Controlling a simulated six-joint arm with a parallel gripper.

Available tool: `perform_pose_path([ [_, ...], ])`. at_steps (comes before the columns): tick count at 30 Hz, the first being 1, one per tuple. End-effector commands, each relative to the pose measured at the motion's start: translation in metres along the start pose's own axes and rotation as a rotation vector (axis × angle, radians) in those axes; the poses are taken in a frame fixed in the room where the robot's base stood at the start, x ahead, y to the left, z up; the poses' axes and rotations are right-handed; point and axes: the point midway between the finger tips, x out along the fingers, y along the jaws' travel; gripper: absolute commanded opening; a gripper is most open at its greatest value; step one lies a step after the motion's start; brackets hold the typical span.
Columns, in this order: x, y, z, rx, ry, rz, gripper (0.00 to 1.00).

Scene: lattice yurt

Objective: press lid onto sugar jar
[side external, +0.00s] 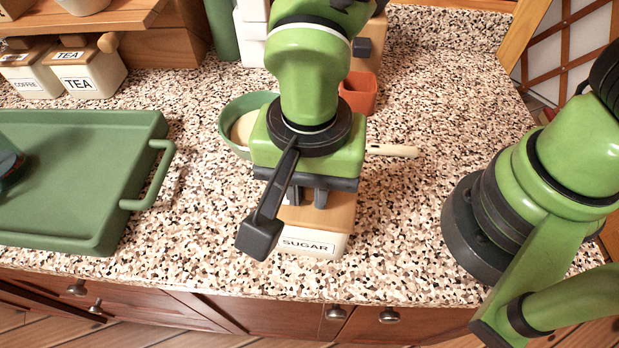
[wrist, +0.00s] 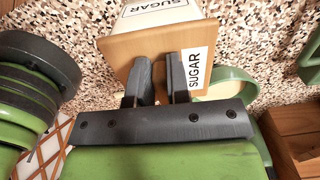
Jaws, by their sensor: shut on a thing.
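The white sugar jar (side external: 312,244) stands upright on the speckled counter, its SUGAR label facing the front edge. The square wooden lid (side external: 341,212) is over the jar's top; from these views I cannot tell whether it is fully seated. My gripper (side external: 308,203) points down at the lid from above. In the wrist view my gripper (wrist: 158,78) has its two dark fingers close together at the middle of the wooden lid (wrist: 140,45), shut on it.
A green pan (side external: 229,122) with a pale handle and an orange cup (side external: 360,92) stand behind the jar. A green tray (side external: 140,160) lies at left. Tea (side external: 85,80) and coffee (side external: 28,80) jars stand at back left. The counter right of the jar is clear.

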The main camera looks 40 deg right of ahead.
Motion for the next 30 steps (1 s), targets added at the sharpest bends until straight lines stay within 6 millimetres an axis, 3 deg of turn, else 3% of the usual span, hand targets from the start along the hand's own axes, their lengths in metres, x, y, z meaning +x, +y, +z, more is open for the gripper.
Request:
perform_pose_path([
  [24, 0.0018, 0.0002, 0.0000, 0.001, 0.000, 0.001, 0.00],
  [25, 0.0018, 0.0002, 0.0000, 0.001, 0.000, 0.001, 0.19],
  [27, 0.0018, 0.0002, 0.0000, 0.001, 0.000, 0.001, 0.35],
  [29, 0.0018, 0.0002, 0.0000, 0.001, 0.000, 0.001, 0.46],
  [30, 0.0018, 0.0002, 0.0000, 0.001, 0.000, 0.001, 0.46],
])
